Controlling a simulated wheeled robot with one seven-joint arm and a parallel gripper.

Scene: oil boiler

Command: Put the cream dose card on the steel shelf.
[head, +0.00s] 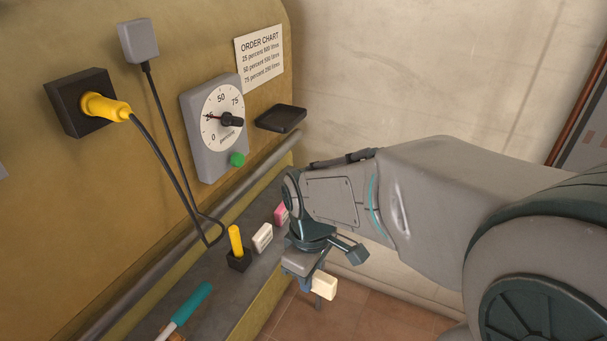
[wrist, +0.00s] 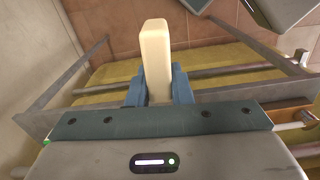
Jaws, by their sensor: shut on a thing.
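The cream dose card (head: 324,285) is a small cream block held at the end of my gripper (head: 312,288). In the wrist view the card (wrist: 156,55) stands between the two blue fingers of my gripper (wrist: 158,92), which are shut on its lower part. The grey steel shelf (head: 218,292) runs along the front of the yellow boiler in the head view. The card is to the right of the shelf, apart from it, with tiled floor behind it in the picture.
On the shelf are a pink card (head: 281,213), a white card (head: 262,237), a yellow peg in a black block (head: 237,257) and a teal-handled tool (head: 190,305). Above are a dial gauge (head: 220,115), a black tray (head: 281,118) and a yellow plug with cable (head: 105,107). A grey rail (head: 190,235) runs behind the shelf.

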